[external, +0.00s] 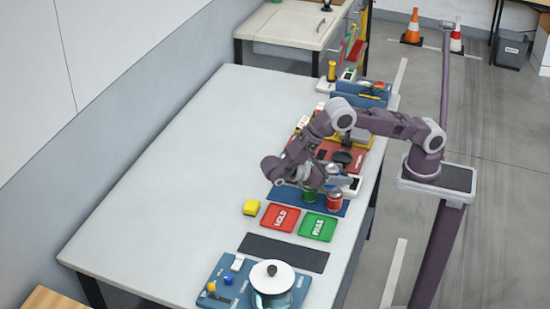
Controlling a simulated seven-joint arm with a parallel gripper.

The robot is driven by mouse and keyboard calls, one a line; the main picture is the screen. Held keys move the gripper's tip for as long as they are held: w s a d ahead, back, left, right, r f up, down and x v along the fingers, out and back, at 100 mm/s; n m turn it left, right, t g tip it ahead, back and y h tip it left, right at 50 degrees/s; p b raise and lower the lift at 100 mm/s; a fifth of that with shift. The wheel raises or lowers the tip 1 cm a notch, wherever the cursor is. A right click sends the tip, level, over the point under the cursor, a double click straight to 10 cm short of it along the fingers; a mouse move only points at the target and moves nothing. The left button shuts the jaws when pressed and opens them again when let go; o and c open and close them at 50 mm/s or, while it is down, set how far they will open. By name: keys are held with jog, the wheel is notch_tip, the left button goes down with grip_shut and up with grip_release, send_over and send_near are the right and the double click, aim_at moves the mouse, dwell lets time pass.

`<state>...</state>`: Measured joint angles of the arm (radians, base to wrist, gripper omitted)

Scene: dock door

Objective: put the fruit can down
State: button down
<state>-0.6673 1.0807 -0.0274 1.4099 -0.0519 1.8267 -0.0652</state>
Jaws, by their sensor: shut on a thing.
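My gripper (322,183) is low over the blue mat (283,196), shut on a can. A red can (334,201) with a light metal top stands upright at the gripper's right side, over the mat. A green can (309,196) sits just left of it, its upper part hidden by my gripper. The labels are too small to read, so I cannot tell from them which is the fruit can. The fingertips are largely hidden, and I cannot see clearly whether the held can touches the mat.
A dark mat (284,253) and a lidded pot (272,290) are nearer. The table's left side is clear.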

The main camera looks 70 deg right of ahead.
jog(key=w+r+n+t+h, duration=0.1)
jog(key=w+n+t, duration=0.1)
jog(key=w+r+n+t+h, duration=0.1)
jog(key=w+n+t+h, duration=0.1)
jog(key=w+n+t, duration=0.1)
jog(key=w+n+t+h, duration=0.1)
jog(key=w+n+t, duration=0.1)
jog(key=shift+w+a+r+n+t, duration=0.25)
jog(key=shift+w+r+n+t, duration=0.1)
jog(key=shift+r+n+t, duration=0.05)
jog(key=w+a+r+n+t, duration=0.3)
jog(key=w+n+t, duration=0.1)
notch_tip(320, 180, up, 3)
jog(key=n+t, duration=0.3)
jog(key=t, duration=0.1)
send_over(280, 211)
jog(key=shift+y, duration=0.4)
notch_tip(280, 211, down, 17)
jog(key=shift+a+r, duration=0.1)
jog(key=c, duration=0.6)
grip_release()
jog(key=shift+o, duration=0.2)
